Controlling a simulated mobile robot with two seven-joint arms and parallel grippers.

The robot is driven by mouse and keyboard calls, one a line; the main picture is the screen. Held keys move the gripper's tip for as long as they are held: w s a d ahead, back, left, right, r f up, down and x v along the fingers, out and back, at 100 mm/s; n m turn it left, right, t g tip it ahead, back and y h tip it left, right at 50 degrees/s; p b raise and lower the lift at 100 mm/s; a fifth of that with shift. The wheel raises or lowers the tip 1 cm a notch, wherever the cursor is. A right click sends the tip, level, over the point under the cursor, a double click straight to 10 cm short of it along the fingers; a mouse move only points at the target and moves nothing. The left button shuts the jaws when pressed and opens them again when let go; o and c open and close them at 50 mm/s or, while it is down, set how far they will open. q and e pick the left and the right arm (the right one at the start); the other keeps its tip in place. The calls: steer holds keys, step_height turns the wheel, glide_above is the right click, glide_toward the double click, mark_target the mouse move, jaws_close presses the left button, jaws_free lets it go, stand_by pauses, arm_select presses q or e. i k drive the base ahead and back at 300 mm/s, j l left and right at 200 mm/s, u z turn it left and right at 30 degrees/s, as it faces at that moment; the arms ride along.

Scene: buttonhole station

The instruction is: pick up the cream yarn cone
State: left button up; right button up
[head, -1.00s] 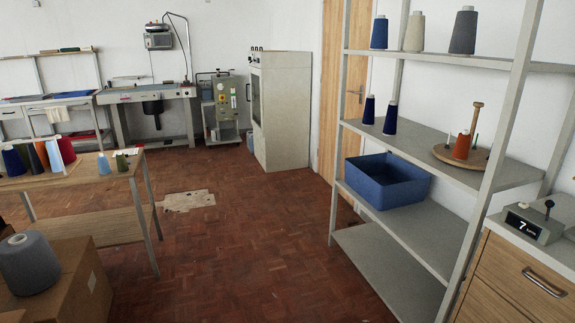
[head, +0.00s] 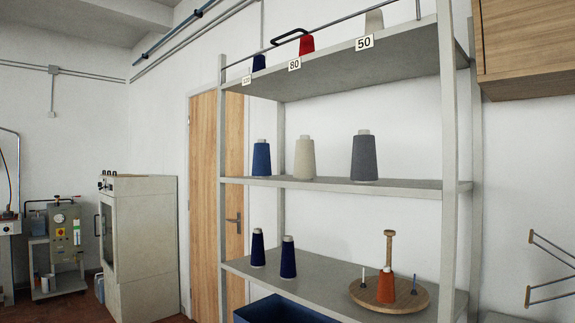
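The cream yarn cone (head: 304,160) stands upright on the middle shelf (head: 410,187) of the grey rack. A blue cone (head: 261,159) stands to its left and a dark grey cone (head: 365,158) to its right, with gaps between them. Another pale cone (head: 374,20) is partly visible on the top shelf behind the 50 label. Neither of my grippers shows in the head view.
The top shelf carries number labels, a rail, a red cone (head: 306,44) and a navy cone. The lower shelf holds two navy cones (head: 288,258) and a round wooden stand (head: 365,297) with an orange cone. A blue bin (head: 280,310) sits below. Rack posts flank the shelves.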

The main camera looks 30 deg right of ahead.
mark_target(304, 163)
steer(key=i+j+z, duration=0.1)
steer(key=i, duration=1.1)
steer(key=i+j+z, duration=0.1)
steer(key=i+z, duration=0.3)
steer(key=i+j+z, duration=0.15)
steer(key=i+z, duration=0.2)
steer(key=i+j+z, duration=0.25)
steer(key=z, duration=0.15)
steer(key=i+j+z, duration=0.35)
steer(key=k, duration=0.05)
